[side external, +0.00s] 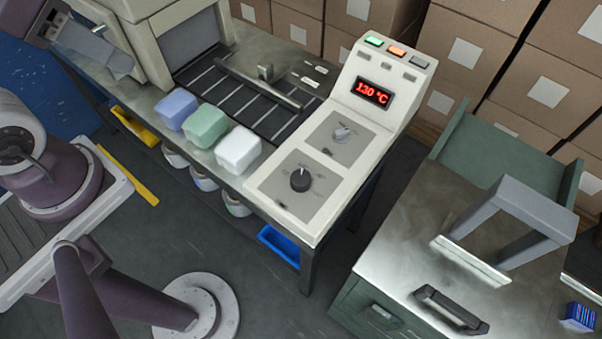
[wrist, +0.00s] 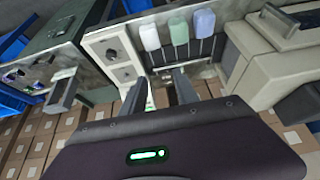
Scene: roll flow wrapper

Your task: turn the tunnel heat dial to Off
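The control panel (side external: 285,215) is a cream sloped box at the right end of the wrapper, with a red display (side external: 372,92) reading 130 °C. A black round dial (side external: 300,180) sits on its lower grey plate and a light grey knob (side external: 342,134) on its upper plate. The plate labels are too small to read, so I cannot tell which is tunnel heat. The black dial also shows in the wrist view (wrist: 112,55). My gripper (wrist: 165,88) has its two fingers apart with nothing between them, away from both dials.
Three tubs, blue (side external: 176,109), green (side external: 205,126) and white (side external: 239,150), stand beside the panel along the belt (side external: 235,92). Three buttons (side external: 397,51) top the panel. A metal bench (side external: 420,235) with a grey arch (side external: 525,208) stands right. Boxes (side external: 470,50) are stacked behind.

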